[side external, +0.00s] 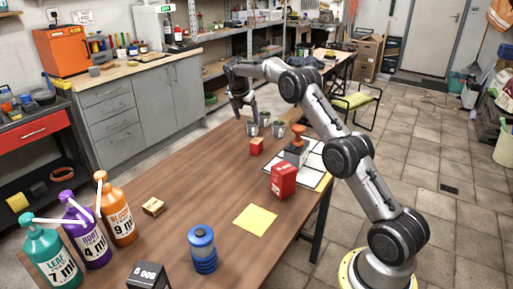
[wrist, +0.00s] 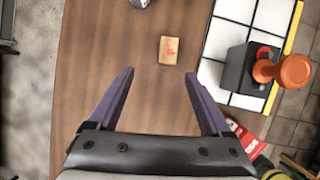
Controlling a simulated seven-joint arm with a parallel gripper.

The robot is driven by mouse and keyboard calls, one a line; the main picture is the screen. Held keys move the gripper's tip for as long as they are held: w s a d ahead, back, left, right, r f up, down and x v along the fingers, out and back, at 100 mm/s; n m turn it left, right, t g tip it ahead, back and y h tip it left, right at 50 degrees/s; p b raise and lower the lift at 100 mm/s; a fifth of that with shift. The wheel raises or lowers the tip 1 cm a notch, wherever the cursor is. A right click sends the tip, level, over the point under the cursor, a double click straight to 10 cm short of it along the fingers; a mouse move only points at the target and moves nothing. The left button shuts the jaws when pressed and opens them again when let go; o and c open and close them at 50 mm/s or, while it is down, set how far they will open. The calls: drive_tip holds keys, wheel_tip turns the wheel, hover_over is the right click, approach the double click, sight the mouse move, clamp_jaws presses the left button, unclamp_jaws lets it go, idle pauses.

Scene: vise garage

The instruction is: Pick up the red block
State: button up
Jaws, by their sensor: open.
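A small red block (side external: 256,146) stands on the wooden table beside the white tiled board. In the wrist view a small block (wrist: 168,50) lies beside the board; its top looks tan with a red mark, and it appears to be the same one. My gripper (side external: 245,110) hangs above the far part of the table, behind and slightly left of the block in the side view. In the wrist view my gripper (wrist: 160,73) is open and empty. The block shows just beyond the fingertips, roughly centred between them, and apart from them.
Metal cups (side external: 264,119) stand near my gripper. A dark stand with an orange knob (side external: 298,141) is on the tiled board (side external: 313,160), with a larger red box (side external: 284,181) nearby. Pump bottles (side external: 88,232) and a blue cylinder (side external: 203,249) are nearer the camera.

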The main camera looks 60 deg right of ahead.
sight(255, 141)
drive_tip(key=x, duration=0.3)
drive_tip(key=s+x, duration=0.1)
drive_tip(key=x, duration=0.6)
drive_tip(key=shift+s+f, duration=0.2)
drive_tip(key=shift+f, duration=0.1)
drive_tip(key=shift+x, duration=3.2)
drive_tip(key=shift+s+a+f, duration=0.1)
drive_tip(key=shift+s+a, duration=0.05)
drive_tip(key=shift+s, duration=0.05)
drive_tip(key=shift+c, duration=0.3)
clamp_jaws()
